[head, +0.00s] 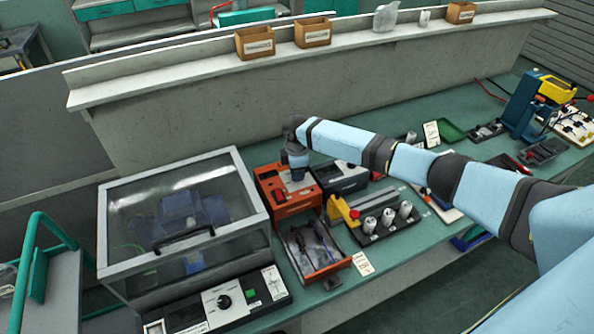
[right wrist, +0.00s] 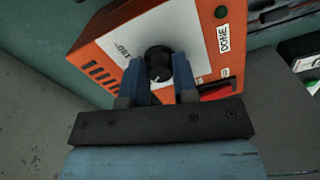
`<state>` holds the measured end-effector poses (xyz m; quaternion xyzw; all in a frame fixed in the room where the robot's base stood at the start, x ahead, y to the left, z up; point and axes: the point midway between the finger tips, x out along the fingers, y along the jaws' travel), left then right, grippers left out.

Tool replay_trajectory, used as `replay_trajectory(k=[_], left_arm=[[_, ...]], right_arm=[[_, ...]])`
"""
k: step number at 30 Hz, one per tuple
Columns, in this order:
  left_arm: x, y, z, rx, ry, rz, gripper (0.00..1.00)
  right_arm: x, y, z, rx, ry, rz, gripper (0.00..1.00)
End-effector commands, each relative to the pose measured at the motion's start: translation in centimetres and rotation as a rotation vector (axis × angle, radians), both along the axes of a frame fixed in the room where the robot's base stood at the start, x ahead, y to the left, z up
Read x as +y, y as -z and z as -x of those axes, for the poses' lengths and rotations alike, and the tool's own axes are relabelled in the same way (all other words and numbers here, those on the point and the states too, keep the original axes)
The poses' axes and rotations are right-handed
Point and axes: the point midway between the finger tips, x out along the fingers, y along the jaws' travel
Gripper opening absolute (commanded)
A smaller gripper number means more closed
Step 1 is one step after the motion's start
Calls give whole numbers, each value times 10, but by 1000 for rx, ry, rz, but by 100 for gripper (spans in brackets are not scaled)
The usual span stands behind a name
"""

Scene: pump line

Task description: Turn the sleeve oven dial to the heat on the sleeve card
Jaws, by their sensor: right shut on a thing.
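The sleeve oven (head: 276,197) is an orange box on the green bench, right of the glass-lidded cabinet. In the right wrist view its orange front (right wrist: 208,32) fills the upper middle. Its black round dial (right wrist: 158,63) sits on a white panel with a pale pointer line; the scale marks are too small to read. My right gripper (right wrist: 162,88) has its blue fingers on both sides of the dial, shut on it. In the head view my right gripper (head: 297,170) is over the oven and hides the dial. A small white card (head: 362,263) lies at the bench front; its writing is unreadable.
A glass-lidded cabinet (head: 150,190) stands close on the left. An orange tray of tools (head: 328,268) and a dark rack with metal cylinders (head: 368,240) are in front. A dark grey box (head: 350,184) stands close right of the oven. A wall ledge (head: 200,74) runs behind.

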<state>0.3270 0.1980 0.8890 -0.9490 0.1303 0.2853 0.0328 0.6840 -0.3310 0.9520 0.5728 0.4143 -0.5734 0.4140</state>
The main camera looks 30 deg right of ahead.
Motion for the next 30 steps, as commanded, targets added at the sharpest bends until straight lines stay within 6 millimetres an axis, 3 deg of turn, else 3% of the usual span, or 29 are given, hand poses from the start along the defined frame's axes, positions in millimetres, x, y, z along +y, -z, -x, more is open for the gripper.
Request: replay_trajectory(k=[9,10,13,23,30], left_arm=[[0,-1,0,-1,0,2,43],[0,-1,0,-1,0,2,43],[-1,-1,0,-1,0,2,43],[-1,0,0,-1,0,2,43],[-1,5,0,1,0,2,43]], right_arm=[[1,-2,-1,-4,-1,-3,3],[1,-2,-1,-4,-1,-3,31],[1,-2,-1,-3,0,-2,52],[0,-3,-1,-3,0,-1,52],[0,-39,-1,-6,-1,-1,52]])
